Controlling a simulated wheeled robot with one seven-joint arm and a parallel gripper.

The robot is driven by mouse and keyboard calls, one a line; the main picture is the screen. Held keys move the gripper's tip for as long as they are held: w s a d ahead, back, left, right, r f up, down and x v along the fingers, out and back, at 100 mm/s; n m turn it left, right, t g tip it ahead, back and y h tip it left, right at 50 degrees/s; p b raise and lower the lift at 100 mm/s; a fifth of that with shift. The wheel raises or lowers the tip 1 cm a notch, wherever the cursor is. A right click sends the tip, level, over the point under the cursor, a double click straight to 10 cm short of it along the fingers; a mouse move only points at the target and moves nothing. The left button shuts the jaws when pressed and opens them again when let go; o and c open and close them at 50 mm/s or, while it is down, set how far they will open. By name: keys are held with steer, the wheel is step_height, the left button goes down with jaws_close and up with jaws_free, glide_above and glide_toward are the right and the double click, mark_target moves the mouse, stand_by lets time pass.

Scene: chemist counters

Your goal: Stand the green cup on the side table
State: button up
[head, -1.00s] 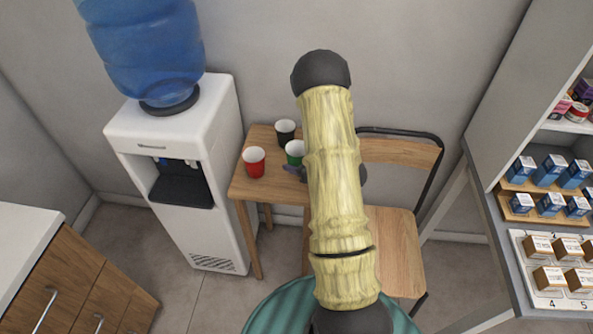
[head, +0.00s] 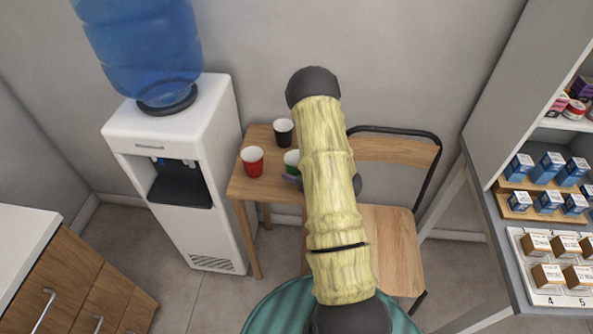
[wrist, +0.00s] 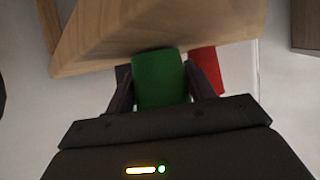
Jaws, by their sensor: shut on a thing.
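The green cup (head: 291,160) shows at the right part of the side table (head: 262,136), partly hidden behind my arm in the head view. In the wrist view the green cup (wrist: 160,80) sits between the two fingers of my gripper (wrist: 163,85), which is shut on it. The cup looks upright in the head view. The side table's wooden edge (wrist: 130,30) shows close to the cup in the wrist view. I cannot tell whether the cup's base touches the tabletop.
A red cup (head: 252,162) and a black cup (head: 284,132) stand on the side table, left of and behind the green cup. A water dispenser (head: 178,130) stands left of the table. A wooden chair (head: 397,240) stands to the right, with a shelf of boxes (head: 548,170) beyond.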

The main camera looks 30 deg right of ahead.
steer(key=shift+f, duration=0.2)
steer(key=o, duration=1)
steer(key=shift+c, duration=0.2)
steer(key=shift+r, duration=0.2)
steer(key=shift+s+d+r, duration=0.1)
steer(key=shift+s+d, duration=0.05)
steer(key=shift+s, duration=0.05)
steer(key=v, duration=1.1)
steer(key=shift+s+b, duration=0.25)
steer(key=shift+b, duration=0.15)
steer(key=shift+r, duration=0.1)
